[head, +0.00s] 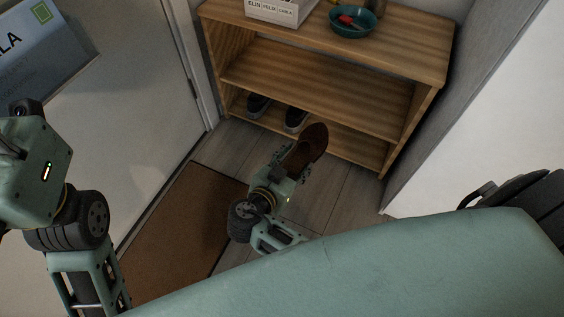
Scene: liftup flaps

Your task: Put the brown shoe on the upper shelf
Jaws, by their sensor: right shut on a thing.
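My right gripper (293,165) is shut on the brown shoe (312,146), holding it in front of the wooden shelf unit (412,125). The shoe's dark sole faces up toward the camera, and its toe points up and right in the picture. The fingers and the shoe overlap, so the exact grip is hard to see. The upper shelf (300,92), below the unit's top board, looks empty. The left arm's wrist shows at the left edge, but its fingers are out of view.
A pair of dark shoes (296,119) stands on the bottom shelf. A labelled white box (278,11) and a teal bowl (352,22) stand on the top board. A brown mat (185,235) lies on the floor by the white door (140,90). A white wall (490,130) stands right.

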